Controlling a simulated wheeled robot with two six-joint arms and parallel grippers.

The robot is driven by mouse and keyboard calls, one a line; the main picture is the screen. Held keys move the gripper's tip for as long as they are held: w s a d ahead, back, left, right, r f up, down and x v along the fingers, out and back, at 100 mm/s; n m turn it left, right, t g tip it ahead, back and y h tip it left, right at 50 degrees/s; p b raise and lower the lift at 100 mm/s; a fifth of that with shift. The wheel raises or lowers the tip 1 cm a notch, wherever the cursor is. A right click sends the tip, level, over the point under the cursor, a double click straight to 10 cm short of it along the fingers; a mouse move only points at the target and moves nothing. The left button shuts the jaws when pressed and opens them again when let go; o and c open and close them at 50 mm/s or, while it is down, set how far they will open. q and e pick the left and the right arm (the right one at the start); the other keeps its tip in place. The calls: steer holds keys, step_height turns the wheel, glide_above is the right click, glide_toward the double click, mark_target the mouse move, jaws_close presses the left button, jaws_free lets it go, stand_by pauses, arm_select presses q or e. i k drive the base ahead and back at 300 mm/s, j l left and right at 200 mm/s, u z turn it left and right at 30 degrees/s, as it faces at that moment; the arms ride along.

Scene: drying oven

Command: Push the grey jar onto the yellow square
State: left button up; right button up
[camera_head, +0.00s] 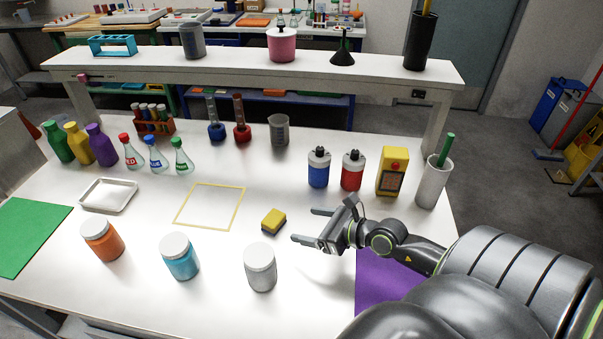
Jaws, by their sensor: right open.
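The grey jar (260,270) has a white lid and stands upright near the front of the white table. The yellow square (236,207) is a thin yellow outline on the table, behind the jar and to its left; its inside is empty. My right gripper (302,225) comes in from the right, above the table. Its two fingers are apart with nothing between them, and they point left. It is behind the grey jar and to its right, not touching it. My left gripper is not in view.
A yellow sponge (274,221) lies between the square and my right gripper. A blue jar (179,257) and an orange jar (102,240) stand left of the grey jar. A metal tray (108,195) lies left of the square. Bottles and flasks line the back.

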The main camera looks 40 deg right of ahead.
mark_target(259, 264)
steer(key=k+j, duration=0.55)
steer(key=j, duration=0.2)
steer(key=k+j, duration=0.6)
steer(key=j, duration=0.1)
